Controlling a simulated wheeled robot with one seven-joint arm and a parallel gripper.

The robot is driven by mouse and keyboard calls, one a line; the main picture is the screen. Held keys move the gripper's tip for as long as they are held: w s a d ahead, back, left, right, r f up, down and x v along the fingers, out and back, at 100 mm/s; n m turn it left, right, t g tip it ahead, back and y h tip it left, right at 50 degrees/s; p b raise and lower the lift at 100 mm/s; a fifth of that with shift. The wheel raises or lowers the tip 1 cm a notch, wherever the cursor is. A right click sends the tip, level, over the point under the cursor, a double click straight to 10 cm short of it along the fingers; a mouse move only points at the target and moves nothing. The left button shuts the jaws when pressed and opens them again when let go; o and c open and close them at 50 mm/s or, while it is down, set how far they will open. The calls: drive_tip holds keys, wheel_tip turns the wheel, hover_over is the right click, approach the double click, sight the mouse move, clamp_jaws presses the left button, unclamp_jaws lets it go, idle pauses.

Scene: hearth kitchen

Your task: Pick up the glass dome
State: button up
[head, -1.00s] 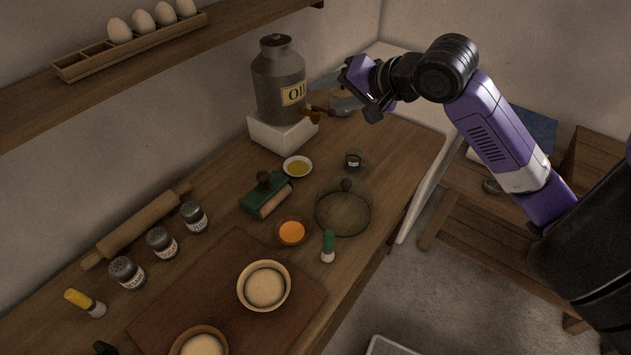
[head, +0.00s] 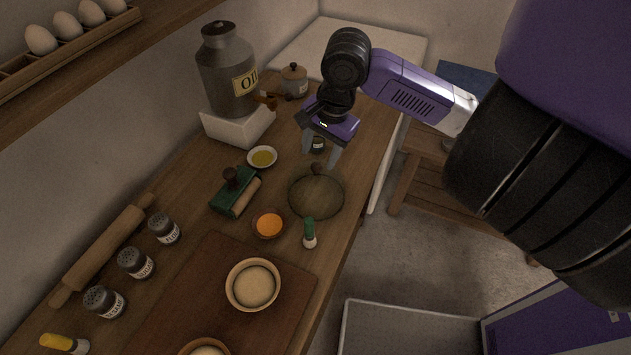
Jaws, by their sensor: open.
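The glass dome (head: 316,197) is a see-through round cover with a dark knob on top. It stands on the wooden counter right of the middle, near the counter's right edge. My gripper (head: 320,162) is open and empty, fingers pointing down. In the picture its fingertips are just above the dome's knob; I cannot tell the exact height gap. No contact with the dome shows.
The oil can (head: 229,75) stands on a white block at the back.

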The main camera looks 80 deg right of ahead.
sight(317, 164)
drive_tip(key=shift+w+d+f+p, duration=0.1)
drive_tip(key=shift+d+f+p, duration=0.05)
drive_tip(key=shift+f, duration=0.6)
drive_tip(key=shift+w+d+f+p, duration=0.1)
drive_tip(key=shift+f+p, duration=0.05)
drive_tip(key=shift+f, duration=0.65)
drive_tip(key=shift+w+d+f+p, duration=0.1)
drive_tip(key=shift+d+f+p, duration=0.05)
drive_tip(key=shift+f, duration=0.6)
clamp_jaws()
